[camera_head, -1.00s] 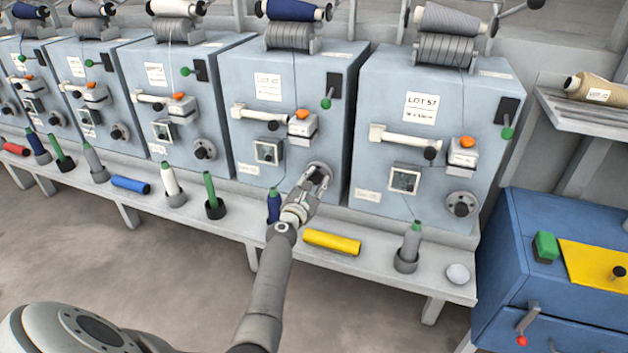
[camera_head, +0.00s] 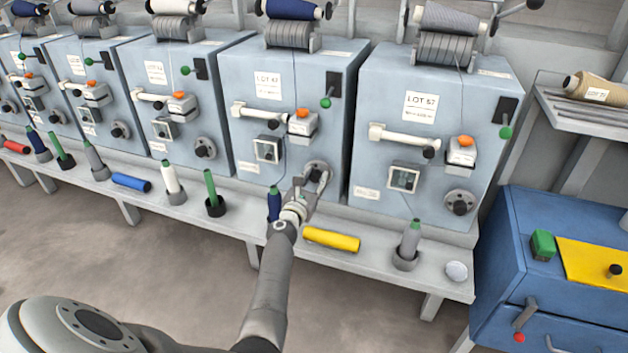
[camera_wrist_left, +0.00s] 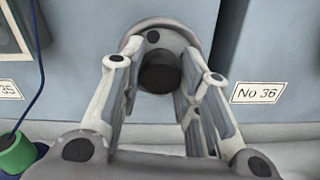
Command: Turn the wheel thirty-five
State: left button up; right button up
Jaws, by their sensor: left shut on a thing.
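The wheel (camera_head: 316,170) is a grey disc with a dark central knob, low on the front of the blue-grey machine in front of my arm. It also shows in the left wrist view (camera_wrist_left: 152,43). A label (camera_wrist_left: 9,90) ending in 35 is left of it, and a "No 36" label (camera_wrist_left: 257,93) is on the neighbouring machine at right. My left gripper (camera_head: 318,180) is at this wheel, its fingers on either side of the dark knob, shut on it. The fingers hide part of the disc. My right gripper is not in view.
A shelf below the machines holds a yellow bobbin (camera_head: 331,240), a dark blue bobbin (camera_head: 274,204) and a grey bobbin (camera_head: 411,240) in a cup. Wheel 36's machine (camera_head: 440,130) stands close at right. A blue cabinet (camera_head: 555,215) is farther right. The floor in front is clear.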

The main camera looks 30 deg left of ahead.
pick_arm(q)
jog(key=o, duration=1)
jog(key=shift+f, duration=0.1)
jog(key=shift+s, duration=0.15)
jog(key=v, duration=1.1)
jog(key=shift+s+d, duration=0.2)
jog(key=shift+s, duration=0.2)
